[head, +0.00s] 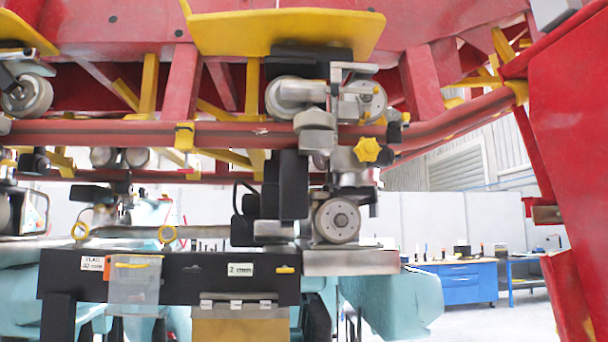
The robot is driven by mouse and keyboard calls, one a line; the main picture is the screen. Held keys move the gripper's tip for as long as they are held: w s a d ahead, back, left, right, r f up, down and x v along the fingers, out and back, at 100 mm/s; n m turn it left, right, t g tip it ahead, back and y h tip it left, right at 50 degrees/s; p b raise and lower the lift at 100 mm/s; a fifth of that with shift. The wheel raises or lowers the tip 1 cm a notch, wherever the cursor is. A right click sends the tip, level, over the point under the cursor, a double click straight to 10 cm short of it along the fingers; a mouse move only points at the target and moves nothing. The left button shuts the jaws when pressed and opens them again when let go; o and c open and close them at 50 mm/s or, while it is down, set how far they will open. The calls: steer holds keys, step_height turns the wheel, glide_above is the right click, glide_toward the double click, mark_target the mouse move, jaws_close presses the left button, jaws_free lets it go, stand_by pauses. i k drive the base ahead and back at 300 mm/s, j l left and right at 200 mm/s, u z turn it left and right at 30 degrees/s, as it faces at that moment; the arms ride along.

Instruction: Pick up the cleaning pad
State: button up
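I cannot make out a cleaning pad for certain in the head view. A black bench (200,270) stands at the lower left, with a clear pouch (134,282) holding something yellow at its top on the front face. A tan panel (240,330) hangs under clips to the right of the pouch. A small yellow piece (285,270) is on the bench front, near the "2 mm" label (240,269). My gripper is not in view.
A red coaster track (230,134) with a wheel assembly (338,221) hangs over the bench. A red column (575,150) fills the right side. A blue cabinet (468,283) stands farther back at right, with open floor before it. Teal covered shapes (395,300) lie behind the bench.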

mark_target(404, 260)
steer(key=i+l, duration=0.75)
steer(key=l, duration=0.2)
steer(key=i+l, duration=0.4)
steer(key=i+l+u, duration=0.1)
steer(key=i+l, duration=0.3)
steer(key=l, duration=0.15)
steer(key=i+l, duration=0.35)
steer(key=l, duration=0.2)
